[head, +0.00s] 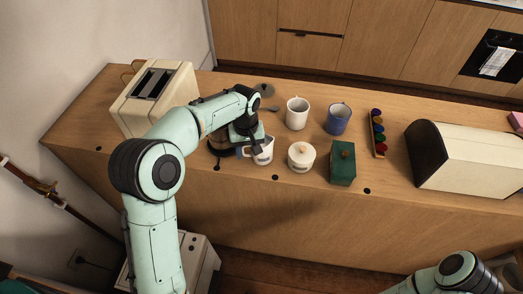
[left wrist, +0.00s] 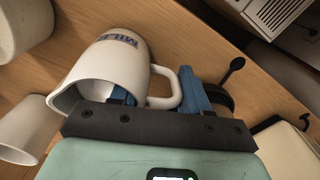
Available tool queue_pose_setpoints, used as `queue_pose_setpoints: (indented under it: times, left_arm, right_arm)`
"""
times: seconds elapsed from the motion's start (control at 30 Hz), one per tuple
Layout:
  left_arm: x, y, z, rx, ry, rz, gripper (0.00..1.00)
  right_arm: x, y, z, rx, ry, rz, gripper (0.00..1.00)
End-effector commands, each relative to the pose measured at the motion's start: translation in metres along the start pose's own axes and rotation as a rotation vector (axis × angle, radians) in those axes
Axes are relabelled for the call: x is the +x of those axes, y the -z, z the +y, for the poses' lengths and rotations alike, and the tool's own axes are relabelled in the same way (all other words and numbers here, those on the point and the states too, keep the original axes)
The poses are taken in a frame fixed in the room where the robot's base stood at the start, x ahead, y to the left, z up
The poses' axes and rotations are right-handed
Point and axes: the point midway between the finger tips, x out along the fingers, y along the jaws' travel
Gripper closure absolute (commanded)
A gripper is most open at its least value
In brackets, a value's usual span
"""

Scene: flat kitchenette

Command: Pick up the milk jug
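The milk jug (head: 263,152) is white and stands upright on the wooden counter (head: 90,125). In the left wrist view the jug (left wrist: 112,58) shows the word MILK, its open mouth and its handle. My left gripper (head: 254,149) is down at the jug. In the left wrist view its blue fingers (left wrist: 157,97) are apart, one at the jug's mouth and one beyond the handle, with the handle between them. Whether they touch the jug cannot be told. My right arm shows at the lower right of the head view, its gripper out of frame.
A cream toaster (head: 150,100) stands left; a bread bin (head: 470,158) stands right.

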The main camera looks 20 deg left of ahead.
Motion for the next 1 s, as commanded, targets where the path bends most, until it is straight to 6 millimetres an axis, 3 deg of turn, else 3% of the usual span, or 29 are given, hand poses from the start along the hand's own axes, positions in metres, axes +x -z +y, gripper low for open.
queue_pose_setpoints:
  times: [0.03,0.07,0.57,1.0]
  left_arm:
    - [0.0,0.0,0.0,0.0,0.0,0.0,0.94]
    - [0.0,0.0,0.0,0.0,0.0,0.0,1.0]
    - [-0.005,0.001,0.0,0.0,-0.001,0.002,1.0]
    - [-0.039,0.001,0.001,0.0,-0.002,0.003,1.0]
  right_arm:
    - [0.0,0.0,0.0,0.0,0.0,0.0,0.57]
    - [0.0,0.0,0.0,0.0,0.0,0.0,0.57]
    - [-0.001,0.0,0.0,0.0,0.0,0.0,0.57]
    - [-0.007,0.003,-0.003,-0.001,0.001,0.004,0.57]
